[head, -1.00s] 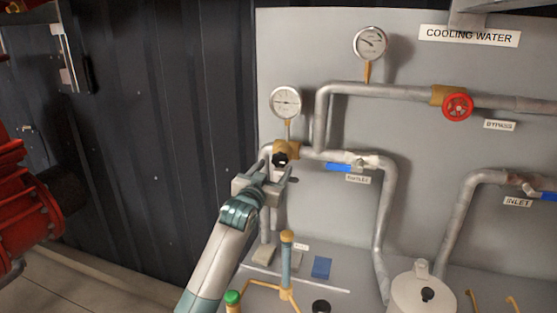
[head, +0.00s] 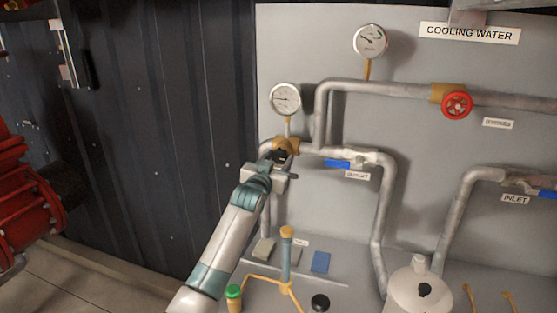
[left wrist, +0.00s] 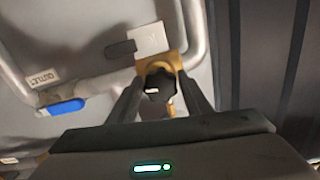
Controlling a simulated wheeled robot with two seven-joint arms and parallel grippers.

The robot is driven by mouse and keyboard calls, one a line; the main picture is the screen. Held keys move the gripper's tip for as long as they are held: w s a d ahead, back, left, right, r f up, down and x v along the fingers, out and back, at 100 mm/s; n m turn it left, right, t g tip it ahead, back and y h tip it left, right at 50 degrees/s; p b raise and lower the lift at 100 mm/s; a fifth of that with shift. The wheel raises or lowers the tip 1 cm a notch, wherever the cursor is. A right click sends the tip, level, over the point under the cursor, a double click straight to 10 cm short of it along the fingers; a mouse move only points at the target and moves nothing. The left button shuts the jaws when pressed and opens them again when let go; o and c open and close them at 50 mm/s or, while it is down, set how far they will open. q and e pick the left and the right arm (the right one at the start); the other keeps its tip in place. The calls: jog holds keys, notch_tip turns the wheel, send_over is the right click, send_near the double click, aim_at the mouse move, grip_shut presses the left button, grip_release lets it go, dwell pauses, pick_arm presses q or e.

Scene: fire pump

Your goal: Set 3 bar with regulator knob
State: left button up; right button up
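The black regulator knob (left wrist: 159,85) sits on a brass regulator body (left wrist: 172,62) in the left wrist view. In the head view the brass body (head: 287,144) joins the pipe below a round white gauge (head: 285,99), and the knob is mostly hidden by my gripper. The gauge's dial is too small to read. My left gripper (left wrist: 160,98) has its fingers apart, one on each side of the knob; a small gap shows on the right, and contact on the left is unclear. It also shows at the knob in the head view (head: 277,164). My right gripper is not in view.
A second gauge (head: 370,41) stands above the upper pipe. A red bypass wheel (head: 457,105) and a blue outlet lever (head: 338,164) lie to the right. A brass-topped post (head: 286,255) and a green-capped fitting (head: 233,294) stand below.

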pick_arm(q)
jog(key=c, duration=0.6)
jog(key=shift+o, duration=0.2)
